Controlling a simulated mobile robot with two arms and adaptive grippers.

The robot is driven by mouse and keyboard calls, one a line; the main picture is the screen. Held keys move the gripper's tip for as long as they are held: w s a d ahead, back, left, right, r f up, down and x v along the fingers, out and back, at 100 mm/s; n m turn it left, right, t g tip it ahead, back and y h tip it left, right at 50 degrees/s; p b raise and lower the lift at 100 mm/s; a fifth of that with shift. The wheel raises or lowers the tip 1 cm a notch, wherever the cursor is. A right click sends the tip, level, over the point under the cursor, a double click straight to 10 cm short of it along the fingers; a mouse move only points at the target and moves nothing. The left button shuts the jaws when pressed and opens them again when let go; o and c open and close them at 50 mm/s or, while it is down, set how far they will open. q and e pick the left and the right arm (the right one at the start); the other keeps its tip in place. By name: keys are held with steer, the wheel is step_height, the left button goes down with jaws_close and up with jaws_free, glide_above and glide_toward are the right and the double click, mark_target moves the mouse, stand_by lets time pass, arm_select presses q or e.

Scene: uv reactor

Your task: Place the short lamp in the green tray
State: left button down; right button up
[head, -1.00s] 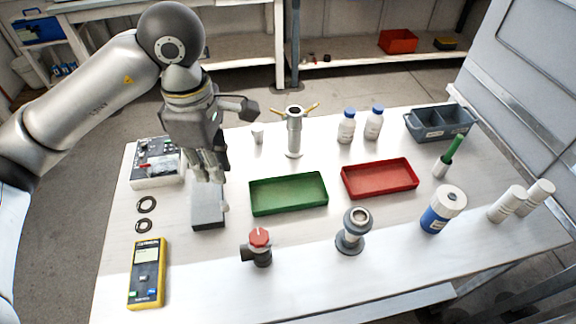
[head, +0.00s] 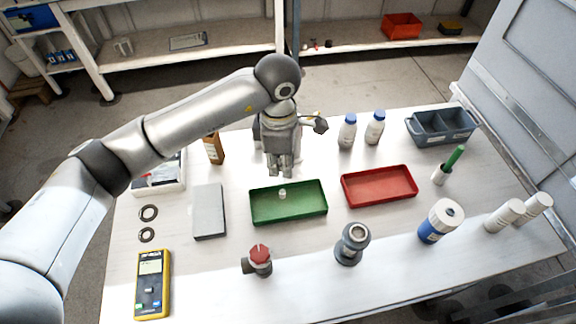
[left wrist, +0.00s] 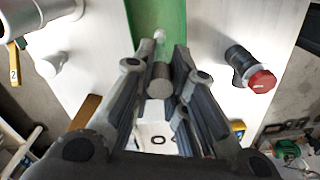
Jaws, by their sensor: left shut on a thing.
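My left gripper (head: 280,172) is above the back edge of the green tray (head: 322,210), pointing down. In the left wrist view my left gripper (left wrist: 160,88) is shut on a short grey cylinder, which I take to be the short lamp (left wrist: 160,80). A small pale tip (head: 282,193) shows below the fingers against the tray floor; I cannot tell whether it touches the floor. The green tray also shows ahead of the fingers in the left wrist view (left wrist: 172,15). My right gripper is in neither view.
A red tray (head: 379,187) lies to the right. A grey block (head: 209,212) lies to the left, with a brown bottle (head: 214,150) behind it. A red-topped valve (head: 259,260) and a grey fitting (head: 351,244) stand in front. White bottles (head: 347,131) stand behind.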

mark_target(282, 180)
arm_select(q)
steer(key=shift+w+d+f, duration=0.1)
steer(key=shift+d+f, duration=0.25)
steer(key=shift+f, duration=0.05)
steer(key=f+p, duration=0.1)
steer(key=f, duration=0.1)
steer(key=f+p, duration=0.1)
steer(key=f, duration=0.1)
steer(key=shift+w+d+f+p, duration=0.1)
steer(key=shift+w+d+p, duration=0.1)
steer(key=shift+d+p, duration=0.15)
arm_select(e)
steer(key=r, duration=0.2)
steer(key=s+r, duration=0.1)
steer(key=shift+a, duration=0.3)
arm_select(q)
steer(key=shift+f, duration=0.15)
steer(key=c, duration=1.4)
jaws_free()
steer(key=shift+c, duration=0.2)
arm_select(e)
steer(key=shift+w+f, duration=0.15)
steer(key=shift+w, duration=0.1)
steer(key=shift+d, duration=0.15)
